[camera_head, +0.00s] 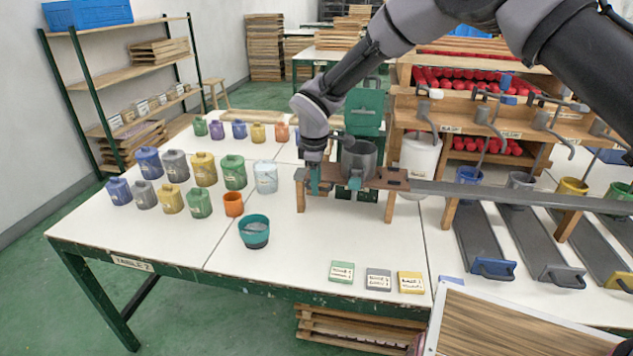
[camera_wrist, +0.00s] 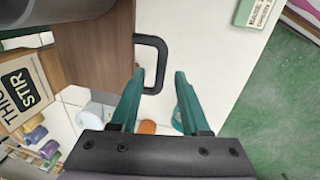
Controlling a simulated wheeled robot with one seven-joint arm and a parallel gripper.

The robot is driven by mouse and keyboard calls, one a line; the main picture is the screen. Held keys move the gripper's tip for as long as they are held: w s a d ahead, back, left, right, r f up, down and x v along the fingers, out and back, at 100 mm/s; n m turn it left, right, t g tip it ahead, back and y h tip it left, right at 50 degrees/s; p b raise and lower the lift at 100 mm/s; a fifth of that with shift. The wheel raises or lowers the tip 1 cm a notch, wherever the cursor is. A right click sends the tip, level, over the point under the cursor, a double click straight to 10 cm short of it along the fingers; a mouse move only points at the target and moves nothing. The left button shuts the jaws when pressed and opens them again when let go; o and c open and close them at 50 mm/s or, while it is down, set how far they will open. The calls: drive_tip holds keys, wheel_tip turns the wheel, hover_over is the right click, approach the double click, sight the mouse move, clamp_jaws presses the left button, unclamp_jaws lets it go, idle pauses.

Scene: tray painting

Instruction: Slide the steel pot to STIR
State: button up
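The steel pot (camera_head: 357,160) is a dark grey cylinder standing upright on a raised wooden stand (camera_head: 390,180) in the head view. In the wrist view a dark grey curved body, probably the pot, shows at the top left corner. A black loop handle (camera_wrist: 162,65) sticks out from the edge of the brown board (camera_wrist: 105,45). My gripper (camera_wrist: 159,75) has two teal fingers, apart and empty. The handle's outer bar lies between the fingertips in the picture; I cannot tell whether they touch it. A sign reading STIR (camera_wrist: 32,88) shows at the left of the wrist view.
A teal cup (camera_head: 254,232) and an orange cup (camera_head: 233,204) stand on the white table (camera_head: 290,245) in front. Several coloured jars (camera_head: 202,168) stand to the left. A long grey rail (camera_head: 480,193) runs right from the stand. Labelled cards (camera_head: 378,279) lie near the front edge.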

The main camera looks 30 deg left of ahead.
wheel_tip(320, 180, up, 11)
drive_tip(key=s, duration=0.2)
drive_tip(key=shift+d+f, duration=0.2)
drive_tip(key=shift+d, duration=0.1)
drive_tip(key=shift+w, duration=0.1)
